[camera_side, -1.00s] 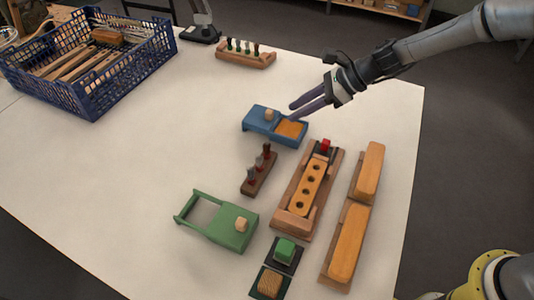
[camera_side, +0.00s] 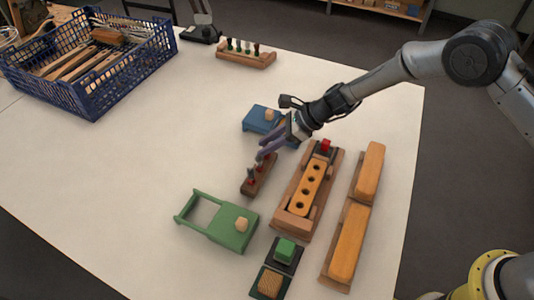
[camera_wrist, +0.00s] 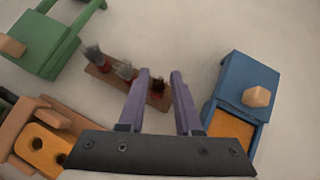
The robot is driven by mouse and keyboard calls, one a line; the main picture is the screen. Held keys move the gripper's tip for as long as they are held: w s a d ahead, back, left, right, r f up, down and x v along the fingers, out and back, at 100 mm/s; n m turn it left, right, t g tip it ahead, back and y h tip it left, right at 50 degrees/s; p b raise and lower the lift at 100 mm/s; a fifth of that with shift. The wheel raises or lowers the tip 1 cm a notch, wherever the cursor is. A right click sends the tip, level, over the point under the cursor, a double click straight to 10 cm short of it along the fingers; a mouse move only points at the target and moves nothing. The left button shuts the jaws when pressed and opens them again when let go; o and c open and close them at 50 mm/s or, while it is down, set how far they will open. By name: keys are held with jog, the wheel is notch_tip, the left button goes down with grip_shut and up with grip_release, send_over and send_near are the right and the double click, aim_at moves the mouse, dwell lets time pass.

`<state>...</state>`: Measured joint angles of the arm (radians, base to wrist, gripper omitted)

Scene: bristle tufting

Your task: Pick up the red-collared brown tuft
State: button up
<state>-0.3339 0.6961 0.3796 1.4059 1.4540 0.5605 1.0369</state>
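A small brown rack (camera_side: 258,183) holds three upright tufts in a row and lies mid-table; it also shows in the wrist view (camera_wrist: 101,68). The red-collared brown tuft (camera_wrist: 157,86) stands at the rack's end nearest the blue box. In the side view my fingers hide most of it. Two grey tufts with red collars (camera_wrist: 92,54) (camera_wrist: 125,70) stand beside it. My gripper (camera_wrist: 160,74) is open, its two purple fingers apart, with the brown tuft showing between them in the wrist view. In the side view my gripper (camera_side: 264,153) is over that end of the rack.
A blue box (camera_side: 258,119) with a wooden knob is close behind my gripper. A wooden holder (camera_side: 292,218) with a holed orange block is to the right. A green box (camera_side: 232,235) is in front. Clear table lies left of the rack.

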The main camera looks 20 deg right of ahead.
jog(key=x, duration=0.3)
jog(key=shift+a+f, duration=0.1)
jog(key=shift+f, duration=0.15)
grip_shut()
